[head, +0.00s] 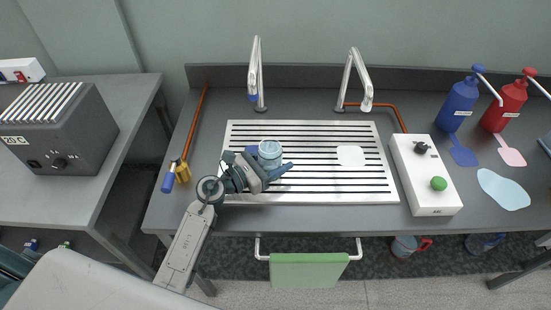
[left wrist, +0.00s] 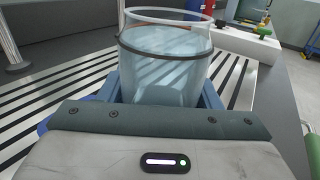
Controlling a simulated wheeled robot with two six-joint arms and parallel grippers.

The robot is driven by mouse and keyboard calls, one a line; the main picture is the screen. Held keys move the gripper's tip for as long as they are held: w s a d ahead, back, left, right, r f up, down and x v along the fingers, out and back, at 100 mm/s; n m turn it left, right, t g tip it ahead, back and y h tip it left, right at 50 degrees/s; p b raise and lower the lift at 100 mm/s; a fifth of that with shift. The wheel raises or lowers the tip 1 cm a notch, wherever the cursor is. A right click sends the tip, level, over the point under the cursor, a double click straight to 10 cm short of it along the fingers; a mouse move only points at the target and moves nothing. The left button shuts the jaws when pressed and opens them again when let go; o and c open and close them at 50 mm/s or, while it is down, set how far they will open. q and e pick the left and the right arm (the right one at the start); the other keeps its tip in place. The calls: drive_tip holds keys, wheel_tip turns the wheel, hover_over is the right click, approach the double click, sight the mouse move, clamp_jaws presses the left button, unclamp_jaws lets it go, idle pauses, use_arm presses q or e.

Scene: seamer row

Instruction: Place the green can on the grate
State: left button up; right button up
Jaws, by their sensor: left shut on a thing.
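My left gripper (head: 268,165) is over the left part of the slotted metal grate (head: 325,190), with its blue fingers shut around a pale blue, see-through can-like vessel (head: 270,149). In the left wrist view the vessel (left wrist: 165,55) stands roughly upright between the fingers, with a clear rim and a dark band below it. It looks pale blue rather than green, and I see no plainly green can. Its bottom is hidden, so I cannot tell whether it touches the grate. My right gripper is not in view.
A white patch (head: 351,156) lies on the grate's right half. Two metal taps (head: 255,75) (head: 347,80) stand behind. A white control box (head: 422,172) with black and green knobs is at right, near blue (head: 459,105) and red (head: 504,104) pump bottles. A yellow-and-blue tool (head: 177,173) lies left.

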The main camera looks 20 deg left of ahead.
use_arm(q)
drive_tip(key=shift+f, duration=0.1)
drive_tip(key=o, duration=1.2)
drive_tip(key=shift+o, duration=0.2)
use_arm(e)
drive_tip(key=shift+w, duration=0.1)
use_arm(q)
drive_tip(key=shift+r, duration=0.2)
drive_tip(key=v, duration=0.2)
drive_tip(key=b+v, duration=0.2)
drive_tip(key=v, duration=0.1)
drive_tip(key=shift+s+a+f, duration=0.2)
drive_tip(key=shift+s+f, duration=0.1)
drive_tip(key=b+v, duration=0.2)
drive_tip(key=v, duration=0.3)
drive_tip(key=shift+s+a+r, duration=0.1)
drive_tip(key=shift+s+a, duration=0.1)
drive_tip(key=shift+s+a+r, duration=0.15)
drive_tip(key=shift+s+a, duration=0.1)
drive_tip(key=shift+s, duration=0.05)
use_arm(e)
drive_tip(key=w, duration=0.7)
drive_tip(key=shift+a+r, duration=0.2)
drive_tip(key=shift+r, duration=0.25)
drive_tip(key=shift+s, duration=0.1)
